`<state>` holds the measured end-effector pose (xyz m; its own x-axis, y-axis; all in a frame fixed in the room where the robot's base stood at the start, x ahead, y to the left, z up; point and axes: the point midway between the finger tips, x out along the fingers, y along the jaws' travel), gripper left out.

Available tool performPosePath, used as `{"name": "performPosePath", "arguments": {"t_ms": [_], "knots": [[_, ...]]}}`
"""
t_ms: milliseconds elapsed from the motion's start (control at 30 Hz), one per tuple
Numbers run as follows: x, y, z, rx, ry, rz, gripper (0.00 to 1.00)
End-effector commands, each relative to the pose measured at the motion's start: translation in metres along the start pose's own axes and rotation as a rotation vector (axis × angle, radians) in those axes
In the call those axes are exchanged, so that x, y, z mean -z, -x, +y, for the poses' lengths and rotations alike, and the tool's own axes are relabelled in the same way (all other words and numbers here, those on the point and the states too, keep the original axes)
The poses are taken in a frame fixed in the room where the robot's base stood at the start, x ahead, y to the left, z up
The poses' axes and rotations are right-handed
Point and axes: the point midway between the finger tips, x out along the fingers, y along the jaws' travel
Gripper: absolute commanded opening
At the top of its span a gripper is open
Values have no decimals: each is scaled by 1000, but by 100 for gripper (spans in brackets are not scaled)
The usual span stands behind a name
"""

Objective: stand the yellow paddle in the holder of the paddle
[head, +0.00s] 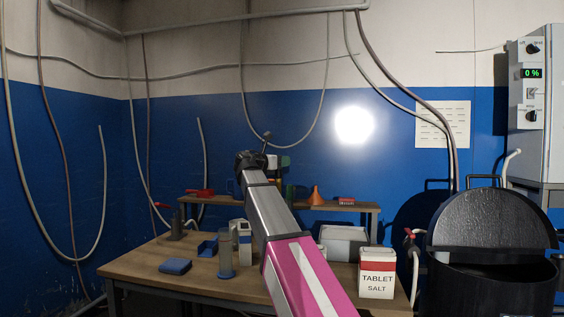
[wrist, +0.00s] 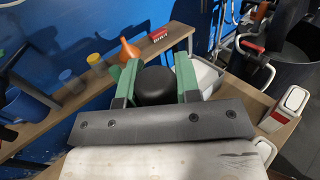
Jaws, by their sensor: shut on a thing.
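My gripper (wrist: 157,75) has two green fingers, shut on a black rounded thing (wrist: 156,88). This looks like the handle end of the yellow paddle, but no yellow part of it shows. In the head view my gripper (head: 284,161) is mostly hidden behind my own wrist, above the back of the wooden table. I cannot pick out the paddle's holder for certain. A grey upright stand (head: 176,226) is at the table's left, and a clear cylinder on a blue base (head: 225,252) stands nearer the front.
A low shelf (head: 340,206) behind the table carries an orange funnel (head: 316,195) and small containers. A black drum (head: 487,285) stands right.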

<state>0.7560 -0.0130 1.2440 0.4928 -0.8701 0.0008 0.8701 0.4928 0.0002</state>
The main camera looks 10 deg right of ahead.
Motion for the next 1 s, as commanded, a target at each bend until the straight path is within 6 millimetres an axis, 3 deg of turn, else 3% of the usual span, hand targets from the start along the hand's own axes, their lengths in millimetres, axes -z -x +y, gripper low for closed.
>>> {"name": "performPosePath", "arguments": {"t_ms": [167, 200, 267, 667, 1000], "knots": [[0, 0, 0, 0, 0, -1, 0], [0, 0, 0, 0, 0, -1, 40], [0, 0, 0, 0, 0, -1, 60], [0, 7, 0, -2, 0, 0, 61], [1, 65, 0, -4, 0, 0, 61]]}}
